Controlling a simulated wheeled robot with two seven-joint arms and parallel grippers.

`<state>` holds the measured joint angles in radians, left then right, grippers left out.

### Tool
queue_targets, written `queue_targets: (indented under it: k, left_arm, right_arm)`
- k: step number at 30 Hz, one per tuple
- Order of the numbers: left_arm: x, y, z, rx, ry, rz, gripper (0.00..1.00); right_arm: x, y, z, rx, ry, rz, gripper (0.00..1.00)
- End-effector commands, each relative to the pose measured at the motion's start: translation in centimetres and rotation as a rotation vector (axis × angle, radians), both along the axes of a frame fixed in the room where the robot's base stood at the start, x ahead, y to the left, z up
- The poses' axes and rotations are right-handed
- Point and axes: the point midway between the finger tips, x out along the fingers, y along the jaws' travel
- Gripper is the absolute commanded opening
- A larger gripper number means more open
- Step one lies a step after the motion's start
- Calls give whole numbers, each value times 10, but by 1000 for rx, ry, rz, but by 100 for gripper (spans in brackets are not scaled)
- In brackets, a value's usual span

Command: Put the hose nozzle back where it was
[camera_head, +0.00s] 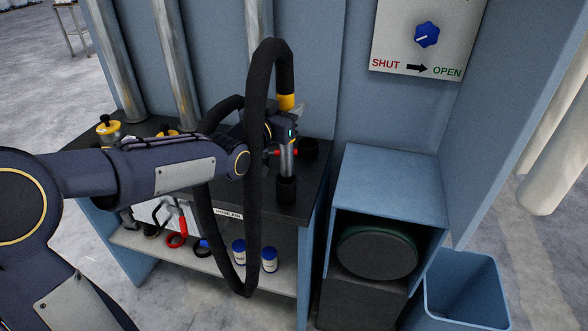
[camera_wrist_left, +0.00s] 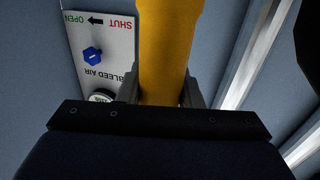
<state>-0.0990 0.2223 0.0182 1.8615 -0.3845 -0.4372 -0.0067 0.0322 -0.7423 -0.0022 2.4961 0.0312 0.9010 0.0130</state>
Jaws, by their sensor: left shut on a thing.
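The hose nozzle has a yellow collar (camera_head: 287,102) and a grey metal tube (camera_head: 287,160), roughly upright above the dark bench top (camera_head: 258,205). My left gripper (camera_head: 286,130) is shut on the nozzle, and the yellow part (camera_wrist_left: 170,45) fills the space between its fingers in the left wrist view. A black cylinder (camera_head: 286,190) is at the tube's lower end. I cannot tell whether it is the nozzle's tip or a holder, or whether the tube is seated in it. A black hose (camera_head: 254,180) loops up and over from the collar. My right gripper is not in view.
Another short black cylinder (camera_head: 308,148) stands behind on the bench. A white label (camera_head: 228,213) is on the bench's front edge. A blue cabinet (camera_head: 392,185) and blue bin (camera_head: 465,290) stand right. A knob panel (camera_head: 428,35) is above.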

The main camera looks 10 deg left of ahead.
Motion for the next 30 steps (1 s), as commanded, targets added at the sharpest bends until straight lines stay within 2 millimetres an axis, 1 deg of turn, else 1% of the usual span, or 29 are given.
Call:
queue_targets:
  k: [1, 4, 6, 11, 16, 19, 26, 30]
  left_arm:
    - [0, 0, -12, 1, 6, 1, 0]
    - [0, 0, -31, 0, 5, 0, 0]
    - [0, 0, -40, 0, 3, 1, 0]
    - [0, 0, -55, 1, 2, 0, 0]
    - [0, 0, -79, 0, 3, 0, 0]
    - [-1, 0, -85, -1, -1, 1, 0]
    - [-1, 0, -85, -1, -2, 1, 0]
    - [-1, 0, -88, -1, -2, 0, 0]
  right_arm:
    - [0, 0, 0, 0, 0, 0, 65]
    - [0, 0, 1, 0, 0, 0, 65]
    - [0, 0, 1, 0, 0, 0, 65]
    - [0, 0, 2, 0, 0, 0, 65]
    - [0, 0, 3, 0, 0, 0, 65]
    - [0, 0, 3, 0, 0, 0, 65]
    - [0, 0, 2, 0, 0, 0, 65]
    - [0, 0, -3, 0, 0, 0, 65]
